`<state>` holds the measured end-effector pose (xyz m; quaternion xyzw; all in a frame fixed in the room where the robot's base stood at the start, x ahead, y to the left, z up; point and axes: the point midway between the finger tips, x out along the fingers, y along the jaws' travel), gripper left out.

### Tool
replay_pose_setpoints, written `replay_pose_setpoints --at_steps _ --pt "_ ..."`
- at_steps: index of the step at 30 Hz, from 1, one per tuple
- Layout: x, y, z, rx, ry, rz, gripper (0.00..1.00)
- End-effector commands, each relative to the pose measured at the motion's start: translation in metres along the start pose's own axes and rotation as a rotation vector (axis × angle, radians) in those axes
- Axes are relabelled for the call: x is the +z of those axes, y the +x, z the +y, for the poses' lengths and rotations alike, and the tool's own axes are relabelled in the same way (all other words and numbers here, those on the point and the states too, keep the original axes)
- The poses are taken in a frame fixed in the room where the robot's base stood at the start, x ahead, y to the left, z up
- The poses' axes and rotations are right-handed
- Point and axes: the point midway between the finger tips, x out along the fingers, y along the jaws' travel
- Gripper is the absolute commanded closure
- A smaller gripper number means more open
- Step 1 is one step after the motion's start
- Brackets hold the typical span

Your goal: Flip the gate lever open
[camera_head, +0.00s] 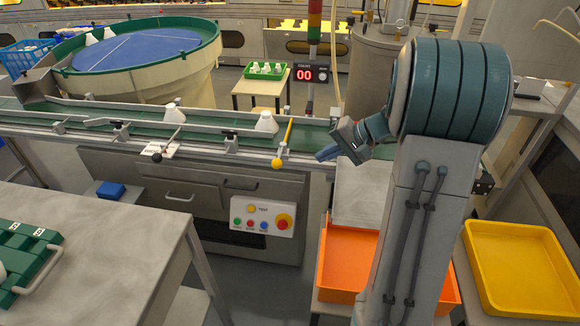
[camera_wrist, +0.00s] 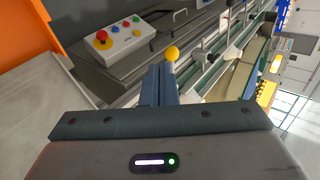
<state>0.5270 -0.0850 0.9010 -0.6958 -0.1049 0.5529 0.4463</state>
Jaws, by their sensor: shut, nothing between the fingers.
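A lever with a yellow ball (camera_head: 277,163) and a yellow bar (camera_head: 288,130) stands at the front rail of the green conveyor. The ball hangs on the near side of the rail. My gripper (camera_head: 327,154) is shut and empty, to the right of this lever, pointing left toward it. In the wrist view the yellow ball (camera_wrist: 172,53) shows just beyond my closed fingertips (camera_wrist: 159,70); I cannot tell whether they touch. A second lever with a dark knob (camera_head: 157,157) stands farther left beside a white label. I see no readable name on the yellow lever.
White bottles (camera_head: 266,122) sit on the conveyor (camera_head: 210,122). A button panel (camera_head: 262,216) is on the cabinet below. A counter post (camera_head: 311,75) rises behind the belt. An orange tray (camera_head: 345,265) and a yellow tray (camera_head: 520,270) lie at the right.

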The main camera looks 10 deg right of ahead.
Motion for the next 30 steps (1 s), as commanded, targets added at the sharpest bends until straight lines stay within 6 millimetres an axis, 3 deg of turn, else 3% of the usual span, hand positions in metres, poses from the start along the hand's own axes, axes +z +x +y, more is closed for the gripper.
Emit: replay_pose_setpoints --at_steps 3,6,20,25,30 --pt "-0.022 0.004 0.016 -0.046 0.024 0.032 1.0" --pt "-0.031 0.004 0.021 -0.069 0.031 0.047 1.0" --pt "-0.035 0.005 0.022 -0.078 0.034 0.054 1.0" --pt "-0.036 0.022 0.021 -0.078 0.034 0.051 1.0" --pt "-0.037 0.056 0.018 -0.077 0.034 0.049 1.0"
